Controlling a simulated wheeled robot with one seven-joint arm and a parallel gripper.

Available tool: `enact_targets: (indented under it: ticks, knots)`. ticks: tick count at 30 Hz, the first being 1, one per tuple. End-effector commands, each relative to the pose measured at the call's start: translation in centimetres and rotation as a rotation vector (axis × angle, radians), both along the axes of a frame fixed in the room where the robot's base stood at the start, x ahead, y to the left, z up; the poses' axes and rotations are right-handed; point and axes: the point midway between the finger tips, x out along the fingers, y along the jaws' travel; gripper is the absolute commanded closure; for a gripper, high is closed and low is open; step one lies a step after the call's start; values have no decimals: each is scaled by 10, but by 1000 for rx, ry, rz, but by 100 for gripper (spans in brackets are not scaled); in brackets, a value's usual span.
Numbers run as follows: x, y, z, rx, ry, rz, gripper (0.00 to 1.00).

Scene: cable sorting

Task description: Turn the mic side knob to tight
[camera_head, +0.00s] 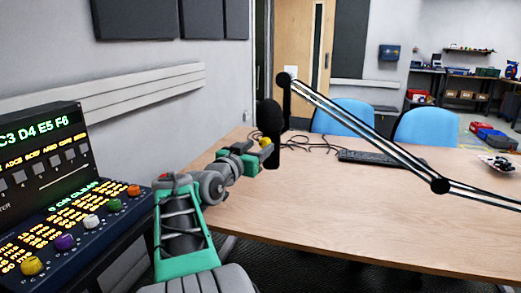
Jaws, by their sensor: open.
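The black microphone (270,118) hangs upright at the left end of a boom arm (365,132), above the table's far left part. My gripper (258,149) is at the microphone's left side, close to its middle. It is open, with yellow at its tip beside the black body. Whether the gripper touches the microphone cannot be told. No side knob can be clearly made out; the gripper covers part of the microphone's left side.
The wooden table (330,215) is mostly bare in front. A keyboard (382,159) and loose black cables (312,142) lie at its back. Blue chairs (425,126) stand behind. A control console (75,225) with coloured knobs is at the left. The boom crosses the right side.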

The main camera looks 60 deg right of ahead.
Motion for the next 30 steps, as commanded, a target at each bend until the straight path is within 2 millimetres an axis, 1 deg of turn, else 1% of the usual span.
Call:
enact_targets:
  ticks: [1,5,13,30]
  knots:
    - [-1,-9,-1,1,1,-3,49]
    - [0,-21,0,1,1,0,49]
    - [1,-23,0,1,1,3,50]
    - [1,-23,0,2,1,3,96]
